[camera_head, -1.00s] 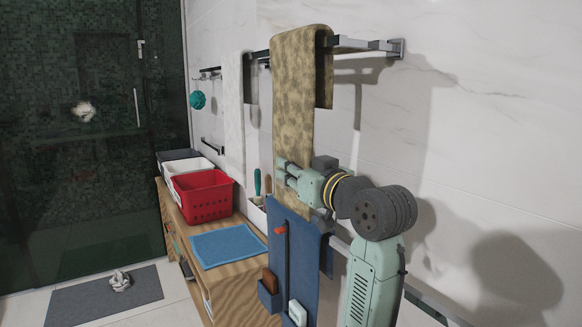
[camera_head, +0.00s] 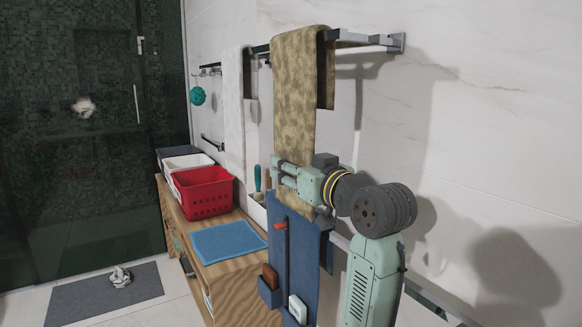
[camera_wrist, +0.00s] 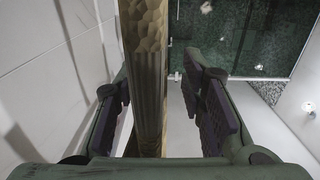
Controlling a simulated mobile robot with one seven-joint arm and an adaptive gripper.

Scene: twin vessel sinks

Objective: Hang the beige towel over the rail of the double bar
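The beige, mottled towel (camera_head: 293,95) hangs over the double bar (camera_head: 350,39) on the marble wall. Its long front part reaches down behind my gripper, and a shorter part shows on the far side of the bar. My gripper (camera_head: 278,172) is at the lower part of the towel, well below the bar. In the wrist view the towel (camera_wrist: 149,75) runs between the two fingers of my gripper (camera_wrist: 160,105), edge-on and nearer the left finger. The fingers are apart, with a clear gap on the right. Whether the left finger touches the towel cannot be told.
A white towel (camera_head: 233,100) hangs farther left. A blue hanging organizer (camera_head: 305,240) is below my gripper. A wooden bench (camera_head: 240,286) carries a red basket (camera_head: 204,194) and a blue cloth (camera_head: 228,243). A grey mat (camera_head: 85,302) lies on the floor.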

